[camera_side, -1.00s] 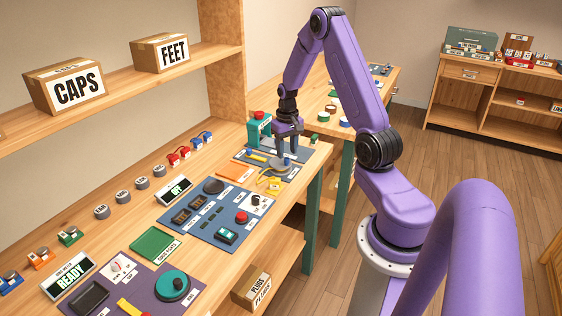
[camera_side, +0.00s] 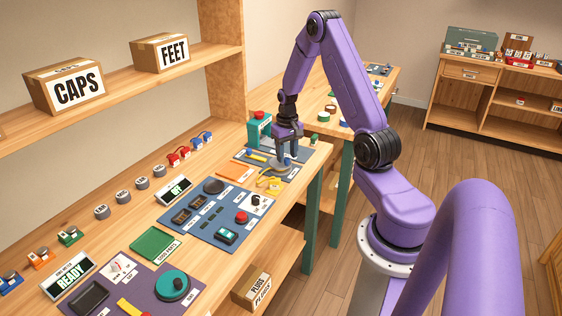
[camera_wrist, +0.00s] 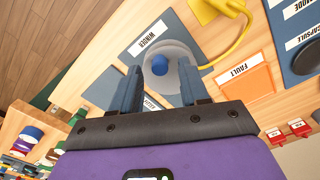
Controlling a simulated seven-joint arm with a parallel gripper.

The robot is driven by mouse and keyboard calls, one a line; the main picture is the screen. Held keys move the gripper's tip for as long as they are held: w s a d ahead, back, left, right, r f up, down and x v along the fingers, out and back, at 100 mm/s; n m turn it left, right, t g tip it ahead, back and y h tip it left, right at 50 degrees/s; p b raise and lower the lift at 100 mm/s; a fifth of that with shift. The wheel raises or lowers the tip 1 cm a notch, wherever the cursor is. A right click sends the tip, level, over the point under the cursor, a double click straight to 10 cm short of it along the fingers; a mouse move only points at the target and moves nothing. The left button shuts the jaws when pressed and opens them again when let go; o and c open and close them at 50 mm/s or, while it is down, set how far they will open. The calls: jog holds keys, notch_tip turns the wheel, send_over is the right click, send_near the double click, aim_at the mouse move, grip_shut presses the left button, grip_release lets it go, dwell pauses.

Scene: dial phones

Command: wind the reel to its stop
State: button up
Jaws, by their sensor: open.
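The reel is a pale grey disc (camera_wrist: 183,80) with a round blue knob (camera_wrist: 159,64) on top, beside a WINDER label on a blue-grey mat in the wrist view. In the side view the reel (camera_side: 281,170) is partly hidden by my fingers. My gripper (camera_wrist: 159,72) is open, with its two blue fingers on either side of the knob and over the disc. In the side view my gripper (camera_side: 287,156) points straight down at the reel. I cannot tell whether the fingers touch the knob. A yellow cord (camera_wrist: 240,40) runs beside the reel to a yellow piece (camera_wrist: 208,10).
An orange FAULT card (camera_wrist: 245,78) lies beside the reel. A teal box with a red top (camera_side: 259,128) stands behind my gripper. A blue panel with switches (camera_side: 215,213) lies to the left. The bench edge is close on the right.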

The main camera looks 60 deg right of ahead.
jog(key=shift+f, duration=1.1)
jog(key=shift+r, duration=0.15)
jog(key=c, duration=0.6)
